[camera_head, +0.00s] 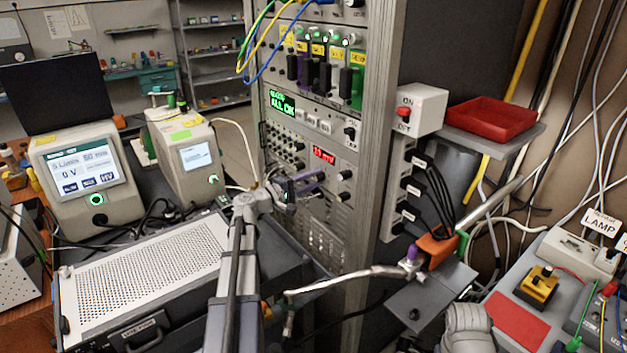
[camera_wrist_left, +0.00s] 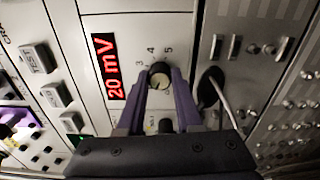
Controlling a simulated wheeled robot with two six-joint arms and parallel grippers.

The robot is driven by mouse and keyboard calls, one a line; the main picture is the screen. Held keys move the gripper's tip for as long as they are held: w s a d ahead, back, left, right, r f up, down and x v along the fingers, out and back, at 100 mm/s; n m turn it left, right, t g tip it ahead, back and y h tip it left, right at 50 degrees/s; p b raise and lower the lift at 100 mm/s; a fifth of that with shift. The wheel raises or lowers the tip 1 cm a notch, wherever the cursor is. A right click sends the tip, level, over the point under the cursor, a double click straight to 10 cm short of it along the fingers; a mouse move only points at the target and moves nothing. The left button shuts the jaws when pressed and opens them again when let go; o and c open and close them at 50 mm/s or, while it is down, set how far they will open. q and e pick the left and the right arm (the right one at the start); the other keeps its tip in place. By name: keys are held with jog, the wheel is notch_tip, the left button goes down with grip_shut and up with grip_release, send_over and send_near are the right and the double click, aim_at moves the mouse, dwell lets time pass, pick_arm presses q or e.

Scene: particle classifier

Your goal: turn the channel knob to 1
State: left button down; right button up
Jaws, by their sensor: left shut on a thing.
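My left gripper (camera_head: 322,180) reaches the rack's control panel from the left in the head view. In the left wrist view its two purple fingers (camera_wrist_left: 160,88) are shut on a small round knob (camera_wrist_left: 159,73), one finger on each side. The numbers 3, 4 and 5 show around the knob; the other numbers are hidden. I cannot tell which number the knob points to. A red display (camera_wrist_left: 109,66) reading 20 mV sits beside the knob; in the head view the red display (camera_head: 324,156) is above the gripper. I do not see my right gripper.
A perforated white box (camera_head: 140,270) stands under my left arm. A red tray (camera_head: 490,118) sits at right.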

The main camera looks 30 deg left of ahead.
dwell(0.3)
pick_arm(q)
jog(key=c, duration=0.6)
grip_release()
jog(key=shift+v, duration=3.95)
jog(key=shift+f, duration=0.1)
